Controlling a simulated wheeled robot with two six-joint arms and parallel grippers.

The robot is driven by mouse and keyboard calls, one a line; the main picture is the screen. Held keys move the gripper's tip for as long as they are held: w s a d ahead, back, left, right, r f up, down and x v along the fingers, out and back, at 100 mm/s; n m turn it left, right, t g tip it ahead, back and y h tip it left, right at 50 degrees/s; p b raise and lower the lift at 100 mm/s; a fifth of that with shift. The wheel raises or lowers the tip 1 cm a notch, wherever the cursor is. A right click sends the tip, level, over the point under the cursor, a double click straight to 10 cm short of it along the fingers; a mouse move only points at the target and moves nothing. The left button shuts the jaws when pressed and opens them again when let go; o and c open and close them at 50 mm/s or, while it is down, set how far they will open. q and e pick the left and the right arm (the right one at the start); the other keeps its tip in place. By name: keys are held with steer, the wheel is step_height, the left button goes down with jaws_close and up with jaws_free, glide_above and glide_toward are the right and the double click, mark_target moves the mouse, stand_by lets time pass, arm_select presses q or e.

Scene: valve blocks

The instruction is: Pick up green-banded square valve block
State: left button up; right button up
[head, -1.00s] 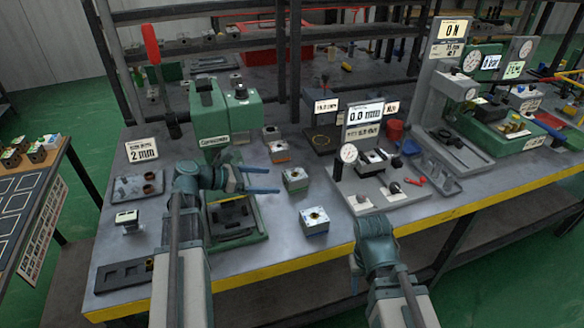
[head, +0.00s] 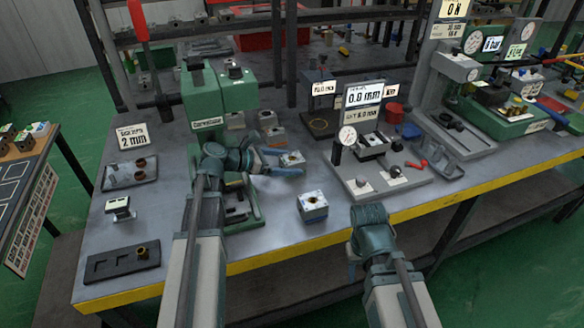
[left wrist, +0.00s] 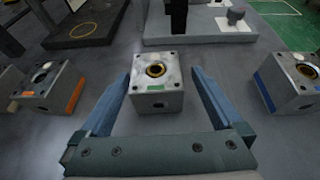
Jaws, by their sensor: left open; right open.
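The green-banded square valve block (left wrist: 157,84) is pale grey with a dark round port in its top and small green marks. In the left wrist view it sits between the two blue fingers of my left gripper (left wrist: 160,73), with a visible gap on each side. In the head view the block (head: 292,159) stands on the bench, at the tips of my open left gripper (head: 285,162), which partly hides it. My right gripper (head: 353,268) hangs at the bench's front edge, away from the block, seen mostly from behind.
A blue-banded block (head: 312,206) stands nearer the bench edge; it is on the right in the left wrist view (left wrist: 289,82). An orange-banded block (left wrist: 47,88) is on the left there. A green press (head: 221,105) stands left, a gauge stand (head: 380,186) right.

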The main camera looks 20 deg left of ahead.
mark_target(301, 163)
arm_select(q)
steer(key=shift+w+d, duration=0.1)
steer(key=b+x, duration=0.1)
steer(key=x, duration=0.1)
steer(key=b+x, duration=0.1)
steer(key=x, duration=0.1)
steer(key=shift+w+f, duration=0.2)
steer(key=shift+f, duration=0.1)
steer(key=shift+w+d, duration=0.2)
jaws_close()
